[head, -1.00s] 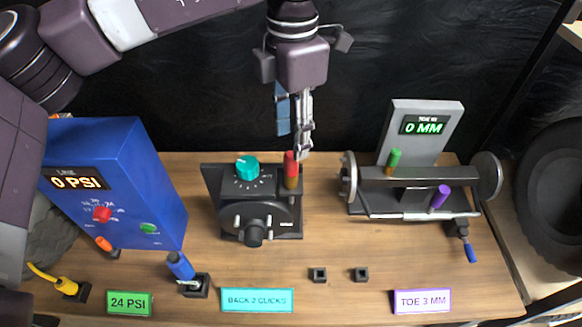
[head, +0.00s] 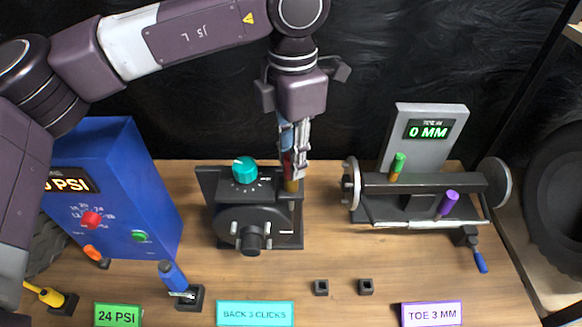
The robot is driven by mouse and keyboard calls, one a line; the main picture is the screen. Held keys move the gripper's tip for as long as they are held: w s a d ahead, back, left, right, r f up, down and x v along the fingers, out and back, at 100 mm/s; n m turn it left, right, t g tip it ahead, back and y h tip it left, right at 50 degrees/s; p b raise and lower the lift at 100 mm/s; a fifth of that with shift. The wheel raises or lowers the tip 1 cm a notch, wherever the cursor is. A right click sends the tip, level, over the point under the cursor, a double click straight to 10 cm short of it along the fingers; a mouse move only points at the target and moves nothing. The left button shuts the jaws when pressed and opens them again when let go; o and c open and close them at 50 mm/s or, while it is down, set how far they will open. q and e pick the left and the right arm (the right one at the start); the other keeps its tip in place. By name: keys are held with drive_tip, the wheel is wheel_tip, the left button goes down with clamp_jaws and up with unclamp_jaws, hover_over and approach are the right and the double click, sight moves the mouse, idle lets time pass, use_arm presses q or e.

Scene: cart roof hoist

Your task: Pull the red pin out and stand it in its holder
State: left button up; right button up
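The red pin (head: 287,160) stands upright at the right side of the black dial unit (head: 225,212), above a brass-coloured base (head: 291,186). My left gripper (head: 294,165) points down from above and its fingers overlap the pin's red top. The fingers hide part of the pin, and I cannot tell whether they are closed on it. Two small black square holders (head: 321,287) and (head: 366,286) stand empty on the bench in front. My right gripper is not in view.
A blue box (head: 130,190) reading PSI stands left. A toe gauge (head: 425,180) with green and purple pins stands right. A blue-handled tool (head: 173,276) stands in a black holder in front. Bare wood (head: 330,240) lies between the units.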

use_arm(q)
clamp_jaws()
drive_tip(key=shift+r, duration=0.15)
drive_tip(key=shift+r+p, duration=1.6)
drive_tip(key=shift+r, duration=1.1)
